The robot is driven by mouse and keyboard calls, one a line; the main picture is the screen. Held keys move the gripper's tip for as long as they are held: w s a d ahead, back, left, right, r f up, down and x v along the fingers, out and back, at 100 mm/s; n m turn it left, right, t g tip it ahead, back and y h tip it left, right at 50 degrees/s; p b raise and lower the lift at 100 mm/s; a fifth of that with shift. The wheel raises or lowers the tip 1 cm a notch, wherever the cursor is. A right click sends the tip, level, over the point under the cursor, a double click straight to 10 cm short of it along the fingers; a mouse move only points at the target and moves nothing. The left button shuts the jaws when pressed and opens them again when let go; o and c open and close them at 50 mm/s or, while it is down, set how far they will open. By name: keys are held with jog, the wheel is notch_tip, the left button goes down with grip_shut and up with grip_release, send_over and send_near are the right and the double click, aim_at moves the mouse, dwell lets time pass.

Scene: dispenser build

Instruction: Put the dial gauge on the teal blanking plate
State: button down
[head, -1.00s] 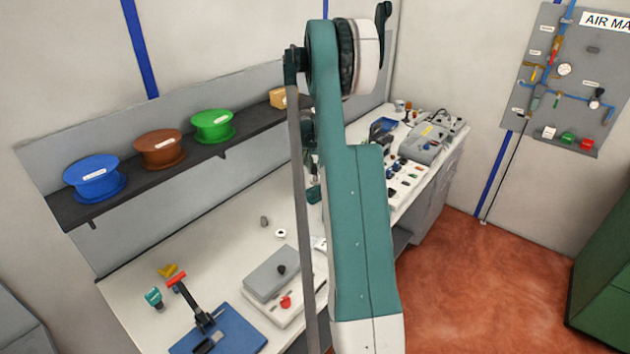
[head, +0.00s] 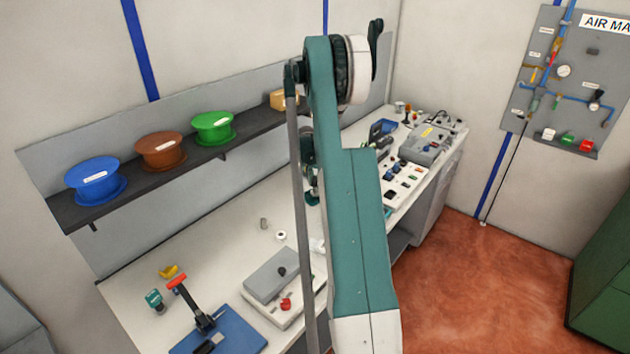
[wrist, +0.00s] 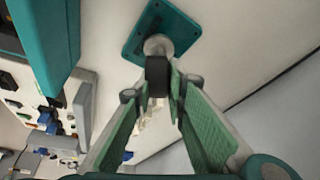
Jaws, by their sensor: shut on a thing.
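In the wrist view my gripper (wrist: 160,84) is shut on a small dark round-sided piece with a pale grey rounded part (wrist: 158,45) at its far end. I take this to be the dial gauge (wrist: 157,68); its face is not visible. The teal blanking plate (wrist: 183,24), square with corner holes, lies just beyond it on the pale bench. The grey part overlaps the plate in the picture; I cannot tell whether they touch. In the head view my arm hides most of the gripper, and the gauge cannot be made out.
The bench holds a grey box (head: 272,275), a blue base with a red-handled lever (head: 205,310) and several small parts. Control panels and a grey machine (head: 428,145) stand at its far end. A shelf with spools (head: 160,150) runs above. A large teal-edged block (wrist: 45,45) is at wrist-view left.

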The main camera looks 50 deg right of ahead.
jog(key=shift+f, duration=0.25)
jog(key=shift+f, duration=0.15)
jog(key=c, duration=2.3)
grip_release()
jog(key=v, duration=1.2)
jog(key=shift+b, duration=0.4)
jog(key=shift+s, duration=0.1)
jog(key=shift+a, duration=0.15)
